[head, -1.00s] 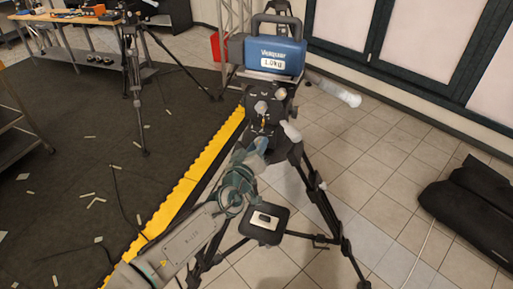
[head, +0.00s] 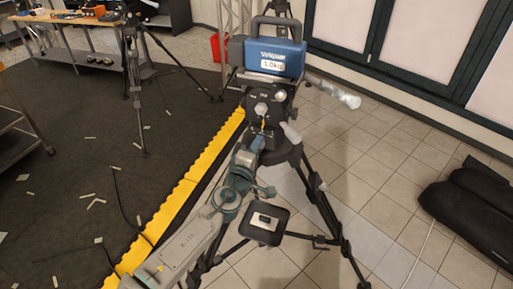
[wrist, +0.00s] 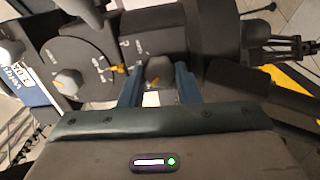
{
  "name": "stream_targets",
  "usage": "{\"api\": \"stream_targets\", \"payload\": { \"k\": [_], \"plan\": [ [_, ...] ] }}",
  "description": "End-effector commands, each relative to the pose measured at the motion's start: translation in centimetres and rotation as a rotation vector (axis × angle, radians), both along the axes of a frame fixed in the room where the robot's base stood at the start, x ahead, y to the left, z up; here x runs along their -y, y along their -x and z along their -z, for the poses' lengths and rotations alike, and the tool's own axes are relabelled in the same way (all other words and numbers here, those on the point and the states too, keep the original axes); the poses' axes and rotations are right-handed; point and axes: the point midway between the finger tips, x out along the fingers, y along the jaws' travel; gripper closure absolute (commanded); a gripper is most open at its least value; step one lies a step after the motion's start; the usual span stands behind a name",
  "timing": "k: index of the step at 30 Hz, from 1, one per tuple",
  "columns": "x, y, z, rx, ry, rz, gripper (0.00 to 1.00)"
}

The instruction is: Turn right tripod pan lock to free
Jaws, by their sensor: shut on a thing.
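The right tripod (head: 318,190) stands on the tiles with a dark pan-tilt head (head: 262,108) on top. My gripper (head: 261,145) reaches the lower part of this head from the front. A larger round dial (wrist: 85,62) with a grey knob and a yellow pointer is to the left.
A handle (head: 335,92) sticks out to the right. A small platform (head: 264,238) hangs near my forearm. Another tripod (head: 135,70) stands back left.

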Motion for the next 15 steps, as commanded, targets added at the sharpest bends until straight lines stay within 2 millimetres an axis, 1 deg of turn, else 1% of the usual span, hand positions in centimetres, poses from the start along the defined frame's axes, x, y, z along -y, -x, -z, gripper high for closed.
{"api": "stream_targets", "payload": {
  "k": [1, 7, 15],
  "plan": [
    [-0.12, -0.08, -0.27, -0.002, 0.017, -0.004, 0.93],
    [-0.13, -0.08, -0.25, -0.020, 0.067, -0.004, 0.93],
    [-0.14, -0.08, -0.24, -0.026, 0.084, -0.004, 0.93]
  ]
}}
